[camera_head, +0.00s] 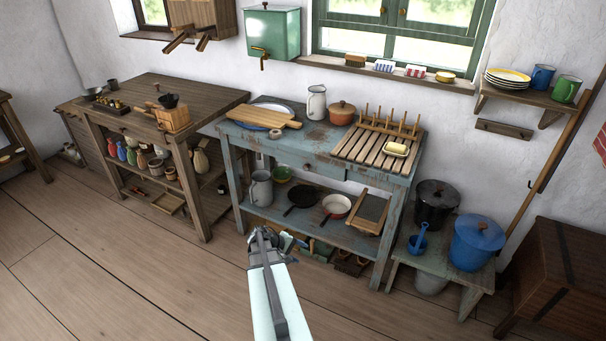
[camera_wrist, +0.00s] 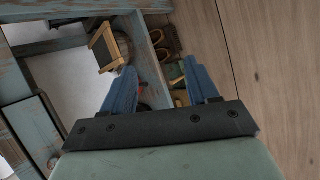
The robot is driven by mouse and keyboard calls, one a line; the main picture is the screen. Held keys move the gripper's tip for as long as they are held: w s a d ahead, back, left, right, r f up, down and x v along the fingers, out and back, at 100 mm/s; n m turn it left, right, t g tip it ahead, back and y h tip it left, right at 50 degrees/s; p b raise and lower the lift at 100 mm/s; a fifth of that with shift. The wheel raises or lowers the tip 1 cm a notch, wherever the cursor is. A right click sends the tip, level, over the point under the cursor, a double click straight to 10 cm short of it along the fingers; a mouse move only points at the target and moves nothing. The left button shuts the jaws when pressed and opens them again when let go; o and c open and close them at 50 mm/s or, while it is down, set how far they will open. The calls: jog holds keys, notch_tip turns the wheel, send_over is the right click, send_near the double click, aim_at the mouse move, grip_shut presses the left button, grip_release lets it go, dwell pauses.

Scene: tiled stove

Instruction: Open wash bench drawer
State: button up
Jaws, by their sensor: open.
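The wash bench (camera_head: 318,148) is a worn blue-painted table against the wall, with a lower shelf. Its drawer (camera_head: 322,170) sits under the top at the front, with a small dark knob (camera_head: 306,167). The drawer looks shut. My gripper (camera_head: 268,238) is in front of the bench, low and left of the drawer, and apart from it. In the wrist view, my gripper (camera_wrist: 161,78) is open, with two blue fingers spread and nothing between them. The bench frame (camera_wrist: 155,70) shows tilted beyond the fingers; the knob cannot be made out there.
The bench top holds a cutting board (camera_head: 266,117), a white jug (camera_head: 316,103) and a wooden dish rack (camera_head: 381,141). Pans (camera_head: 302,197) and a grey pitcher (camera_head: 261,188) stand on the shelf. A low stand with pots (camera_head: 479,242) is at the right. The floor in front is clear.

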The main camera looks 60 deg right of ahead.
jog(key=w+d+r+n+h, duration=0.2)
jog(key=d+r+n+h, duration=0.1)
jog(key=d+r, duration=0.3)
jog(key=n+t+h, duration=0.5)
jog(key=n+h, duration=0.3)
jog(key=n, duration=1.1)
send_near(305, 168)
jog(key=d, duration=0.8)
jog(key=shift+s+d, duration=0.1)
jog(key=shift+d, duration=0.05)
jog(key=shift+c, duration=0.2)
grip_shut()
